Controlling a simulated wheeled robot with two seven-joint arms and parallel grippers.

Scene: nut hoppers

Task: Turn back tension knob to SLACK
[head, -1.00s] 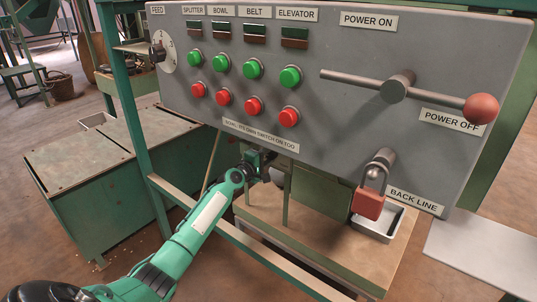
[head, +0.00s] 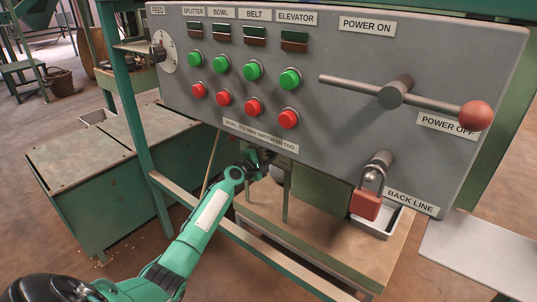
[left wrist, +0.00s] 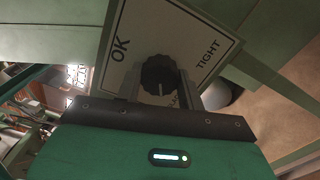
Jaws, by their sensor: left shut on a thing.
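The tension knob (left wrist: 158,72), dark and ribbed, sits on a white plate (left wrist: 125,70) in the left wrist view. The plate reads OK on the left and TIGHT on the right. A third word below the knob is mostly covered; only letters like "AC" show. A pale mark on the knob's lower part points down toward that word. My left gripper (left wrist: 159,84) is shut on the knob, one finger on each side. In the head view my left gripper (head: 262,159) reaches under the control panel's lower edge, and the knob is hidden there. My right gripper is not in view.
The grey control panel (head: 330,130) with green and red buttons hangs just above my left gripper. A red padlock (head: 366,204) hangs at its lower right.

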